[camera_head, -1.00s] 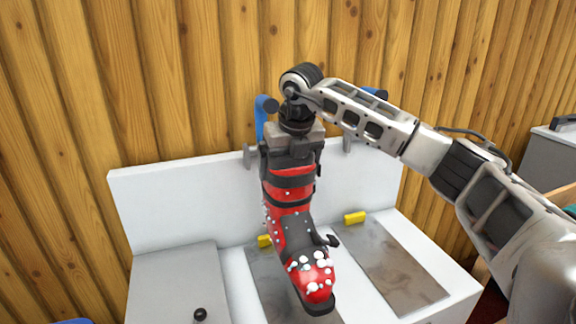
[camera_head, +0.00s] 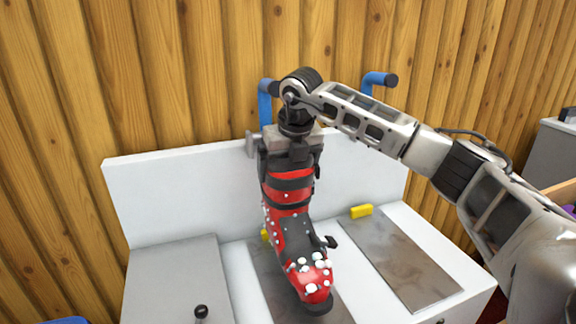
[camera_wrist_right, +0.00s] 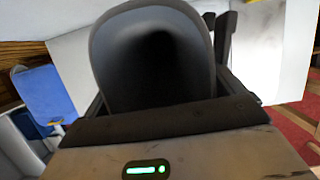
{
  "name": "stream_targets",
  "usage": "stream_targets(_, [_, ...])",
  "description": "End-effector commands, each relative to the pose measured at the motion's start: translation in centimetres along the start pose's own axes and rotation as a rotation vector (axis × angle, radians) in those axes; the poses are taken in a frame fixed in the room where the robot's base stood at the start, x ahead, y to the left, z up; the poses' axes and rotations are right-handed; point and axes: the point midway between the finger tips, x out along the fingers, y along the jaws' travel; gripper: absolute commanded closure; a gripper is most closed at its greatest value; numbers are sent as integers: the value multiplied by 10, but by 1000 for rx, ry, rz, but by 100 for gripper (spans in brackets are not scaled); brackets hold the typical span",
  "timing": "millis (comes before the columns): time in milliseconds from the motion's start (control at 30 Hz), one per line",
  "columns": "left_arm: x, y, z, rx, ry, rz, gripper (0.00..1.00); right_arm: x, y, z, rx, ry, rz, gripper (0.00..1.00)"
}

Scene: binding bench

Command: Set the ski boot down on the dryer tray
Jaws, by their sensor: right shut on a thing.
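The ski boot (camera_head: 290,228) is red and black with white snow clumps, and hangs upright with its toe toward the viewer. My right gripper (camera_head: 291,160) is shut on the top of the boot's cuff. In the right wrist view the boot's dark cuff opening (camera_wrist_right: 155,55) fills the space ahead of the gripper. The white dryer has two grey metal plates, one mostly behind the boot (camera_head: 262,280) and one to the right (camera_head: 395,262). The boot is over the left plate; whether its sole touches is hard to tell. My left gripper is not in view.
A white back panel (camera_head: 160,195) stands behind the plates, with blue hooked tubes (camera_head: 264,105) above it. Small yellow blocks (camera_head: 361,211) sit at the plates' back ends. A grey lid with a black knob (camera_head: 201,311) is at left. The right plate is empty.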

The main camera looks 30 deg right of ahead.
Motion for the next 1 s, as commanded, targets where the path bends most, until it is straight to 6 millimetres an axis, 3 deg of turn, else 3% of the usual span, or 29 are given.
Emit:
stream_targets(600, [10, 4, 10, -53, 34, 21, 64, 46, 0, -14, 1, -7, 3, 77])
stream_targets(1000, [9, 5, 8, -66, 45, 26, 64, 55, 0, -16, 1, -8, 4, 77])
